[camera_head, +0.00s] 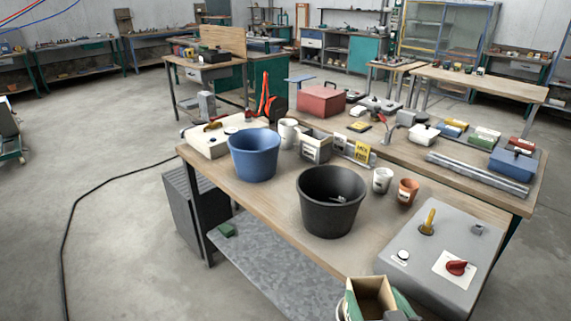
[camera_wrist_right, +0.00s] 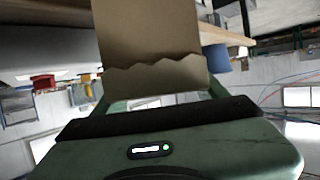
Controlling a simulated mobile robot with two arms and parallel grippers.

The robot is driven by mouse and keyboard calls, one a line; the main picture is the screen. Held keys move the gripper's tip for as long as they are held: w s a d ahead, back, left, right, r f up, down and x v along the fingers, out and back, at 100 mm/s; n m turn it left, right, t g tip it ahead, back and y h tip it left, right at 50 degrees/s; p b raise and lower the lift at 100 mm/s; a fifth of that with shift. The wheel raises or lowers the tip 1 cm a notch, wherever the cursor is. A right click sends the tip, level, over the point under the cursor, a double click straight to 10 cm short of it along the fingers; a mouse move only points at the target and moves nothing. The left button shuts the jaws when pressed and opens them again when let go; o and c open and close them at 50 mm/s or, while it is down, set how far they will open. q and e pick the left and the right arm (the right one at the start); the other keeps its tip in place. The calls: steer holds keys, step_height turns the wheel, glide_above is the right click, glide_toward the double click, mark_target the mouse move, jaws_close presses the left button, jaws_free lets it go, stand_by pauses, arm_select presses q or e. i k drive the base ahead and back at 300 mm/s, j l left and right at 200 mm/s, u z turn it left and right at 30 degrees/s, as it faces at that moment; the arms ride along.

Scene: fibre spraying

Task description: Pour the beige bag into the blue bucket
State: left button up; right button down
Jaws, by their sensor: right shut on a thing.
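The blue bucket (camera_head: 254,155) stands upright on the near workbench, left of a black bucket (camera_head: 331,205). The beige bag (camera_head: 370,298) is at the bottom edge of the head view, near the bench's front edge, with its open top showing. My green right gripper (camera_head: 374,309) is shut on it, one finger on each side. The bag also fills the top middle of the right wrist view (camera_wrist_right: 150,45), with a jagged edge. A bit of the blue bucket shows behind it there (camera_wrist_right: 215,57). The bag is well apart from the blue bucket. My left gripper is not in view.
The black bucket lies between the bag and the blue bucket, with something small inside. A grey control box (camera_head: 440,250) with a red knob is right of the bag. A white cup (camera_head: 382,180) and an orange cup (camera_head: 407,191) stand behind. A red toolbox (camera_head: 320,100) is further back.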

mark_target(255, 156)
steer(key=i+j, duration=0.35)
steer(key=j, duration=0.2)
steer(key=i+j, duration=0.4)
steer(key=j, duration=0.15)
steer(key=i+j, duration=0.35)
steer(key=j, duration=0.2)
steer(key=i+j, duration=0.35)
steer(key=j, duration=0.15)
steer(key=i+j, duration=0.4)
steer(key=j, duration=0.15)
steer(key=i+j+z, duration=0.15)
steer(key=j, duration=0.25)
steer(key=i+z, duration=0.1)
steer(key=z, duration=1.35)
